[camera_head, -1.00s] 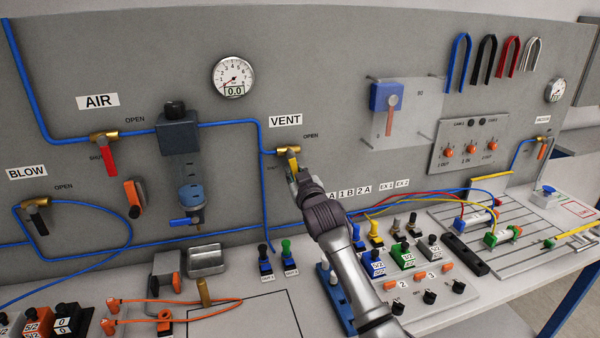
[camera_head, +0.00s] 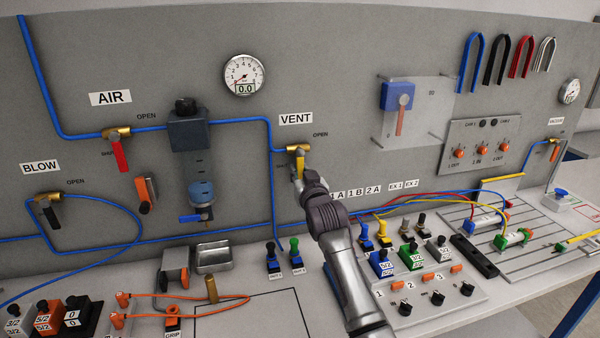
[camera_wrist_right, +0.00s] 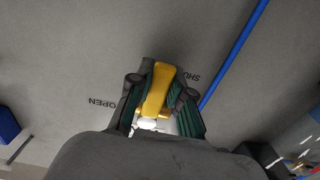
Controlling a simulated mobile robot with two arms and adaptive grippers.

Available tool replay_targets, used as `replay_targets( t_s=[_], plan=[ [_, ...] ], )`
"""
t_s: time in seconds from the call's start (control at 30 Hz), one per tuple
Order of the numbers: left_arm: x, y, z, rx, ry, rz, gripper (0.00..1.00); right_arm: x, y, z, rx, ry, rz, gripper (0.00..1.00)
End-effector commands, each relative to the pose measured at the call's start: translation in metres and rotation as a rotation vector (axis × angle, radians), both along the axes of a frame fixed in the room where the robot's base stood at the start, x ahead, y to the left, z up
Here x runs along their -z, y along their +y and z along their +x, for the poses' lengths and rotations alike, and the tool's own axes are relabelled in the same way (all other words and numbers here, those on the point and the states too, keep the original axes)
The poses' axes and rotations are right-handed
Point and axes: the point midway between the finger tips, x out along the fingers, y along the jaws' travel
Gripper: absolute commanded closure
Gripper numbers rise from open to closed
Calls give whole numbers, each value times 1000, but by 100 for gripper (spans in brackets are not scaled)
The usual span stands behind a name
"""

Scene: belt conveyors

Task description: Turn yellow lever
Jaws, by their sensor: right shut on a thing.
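The yellow lever (camera_head: 299,164) sits on a brass valve below the VENT label (camera_head: 296,119), on the upright grey panel. It hangs down from the valve, between the OPEN and SHUT marks. My right gripper (camera_head: 303,178) is at the lever's lower part. In the right wrist view the yellow lever (camera_wrist_right: 157,88) lies between the two dark fingers of my right gripper (camera_wrist_right: 160,100), which is shut on it. The OPEN mark shows to the left there and the SHUT mark, partly covered, to the right. My left gripper is not in view.
A gauge (camera_head: 244,75) is above. Blue tubes run along the panel. The bench below my arm holds valve blocks (camera_head: 382,262), buttons and cables.

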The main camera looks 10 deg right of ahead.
Motion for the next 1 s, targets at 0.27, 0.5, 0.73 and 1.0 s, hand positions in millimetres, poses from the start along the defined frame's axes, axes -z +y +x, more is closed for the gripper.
replay_targets(
  t_s=[0.27,0.5,0.73,1.0],
  plan=[
    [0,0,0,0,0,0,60,2,1,0,-1,3,4,54],
    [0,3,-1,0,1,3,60,1,0,-1,-1,1,2,54],
    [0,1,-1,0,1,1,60,2,0,-24,-1,1,1,54],
    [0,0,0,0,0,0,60,2,-2,-76,-2,2,2,54]
  ],
)
